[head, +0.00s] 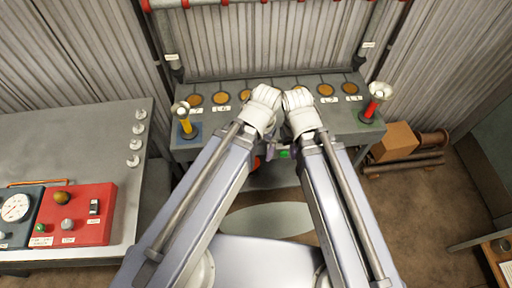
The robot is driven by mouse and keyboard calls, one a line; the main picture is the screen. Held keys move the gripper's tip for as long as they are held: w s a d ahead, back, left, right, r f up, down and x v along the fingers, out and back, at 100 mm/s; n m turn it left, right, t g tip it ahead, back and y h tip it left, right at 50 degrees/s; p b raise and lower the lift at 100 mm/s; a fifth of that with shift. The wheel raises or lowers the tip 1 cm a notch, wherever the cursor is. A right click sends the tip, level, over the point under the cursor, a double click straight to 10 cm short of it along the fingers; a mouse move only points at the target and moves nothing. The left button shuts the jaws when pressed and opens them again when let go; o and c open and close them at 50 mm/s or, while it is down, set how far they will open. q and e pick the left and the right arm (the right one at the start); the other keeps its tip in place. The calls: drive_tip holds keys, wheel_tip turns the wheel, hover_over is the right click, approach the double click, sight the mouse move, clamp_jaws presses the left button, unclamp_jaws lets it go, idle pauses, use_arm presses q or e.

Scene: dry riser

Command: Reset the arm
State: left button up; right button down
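My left gripper (265,98) and my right gripper (298,98) are side by side at the middle of the view, over the front of the grey bench (345,128). Both are white and point away from me, with a narrow gap between them. Their fingertips are too small and foreshortened to tell open from shut. I see nothing clearly held in either. Both of my arms reach forward from the bottom of the view.
The bench carries a row of round brown discs (221,98), a yellow-handled piece (185,122) at left and a red-handled piece (371,108) at right. A left table (75,140) holds a red control box (75,214) and a gauge (15,208). A cardboard box (394,141) stands right.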

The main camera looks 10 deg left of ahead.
drive_tip(key=shift+f, duration=0.1)
wheel_tip(320, 180, down, 7)
drive_tip(key=b, duration=0.7)
idle(0.4)
